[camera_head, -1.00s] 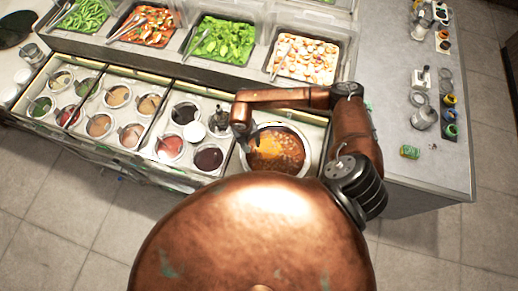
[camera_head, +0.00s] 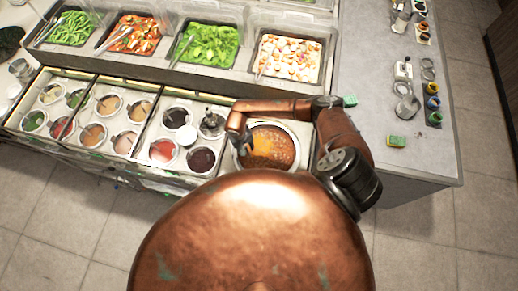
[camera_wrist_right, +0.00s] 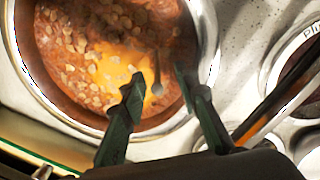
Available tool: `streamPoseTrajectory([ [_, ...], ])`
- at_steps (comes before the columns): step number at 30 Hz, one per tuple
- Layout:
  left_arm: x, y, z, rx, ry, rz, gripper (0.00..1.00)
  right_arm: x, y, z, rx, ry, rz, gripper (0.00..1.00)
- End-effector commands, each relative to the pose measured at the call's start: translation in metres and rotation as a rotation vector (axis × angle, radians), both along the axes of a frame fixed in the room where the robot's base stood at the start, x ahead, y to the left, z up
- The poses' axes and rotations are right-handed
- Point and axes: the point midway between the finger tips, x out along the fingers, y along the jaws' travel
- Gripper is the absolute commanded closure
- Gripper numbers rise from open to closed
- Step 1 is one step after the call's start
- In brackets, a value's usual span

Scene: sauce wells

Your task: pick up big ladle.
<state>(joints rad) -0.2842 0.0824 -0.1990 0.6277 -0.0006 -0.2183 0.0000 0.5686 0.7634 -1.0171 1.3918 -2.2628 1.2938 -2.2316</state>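A big round pot of red-brown soup (camera_head: 287,150) sits in the counter at the end of the row of sauce wells. It also fills the left of the right wrist view (camera_wrist_right: 75,70). A thin grey handle, apparently the big ladle's (camera_wrist_right: 157,80), stands up out of the soup; its bowl is hidden. My right gripper (camera_head: 242,143) is over the left edge of the pot. In the right wrist view my right gripper (camera_wrist_right: 160,88) is open, its two dark fingers apart, with the handle end appearing between them. I cannot tell whether they touch it. My left gripper is not in view.
Smaller sauce wells, several with ladles, lie left of the pot, including a dark red one (camera_head: 202,160). A dark rod-like handle (camera_wrist_right: 285,95) crosses beside the right finger. Food trays (camera_head: 290,58) stand behind. The grey counter (camera_head: 370,90) at right has free room.

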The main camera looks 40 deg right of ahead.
Motion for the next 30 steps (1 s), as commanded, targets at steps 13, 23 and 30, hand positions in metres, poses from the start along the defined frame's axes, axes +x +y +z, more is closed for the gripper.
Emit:
streamPoseTrajectory([
  [13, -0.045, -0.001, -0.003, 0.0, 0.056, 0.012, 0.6, 0.002, 0.0, -0.002, -0.001, 0.004, 0.001, 1.0],
  [23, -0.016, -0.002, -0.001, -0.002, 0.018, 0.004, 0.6, 0.002, 0.0, -0.001, -0.001, 0.003, 0.001, 1.0],
  [30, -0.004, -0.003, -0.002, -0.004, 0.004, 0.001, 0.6, 0.003, 0.0, 0.003, -0.001, 0.002, 0.001, 1.0],
])
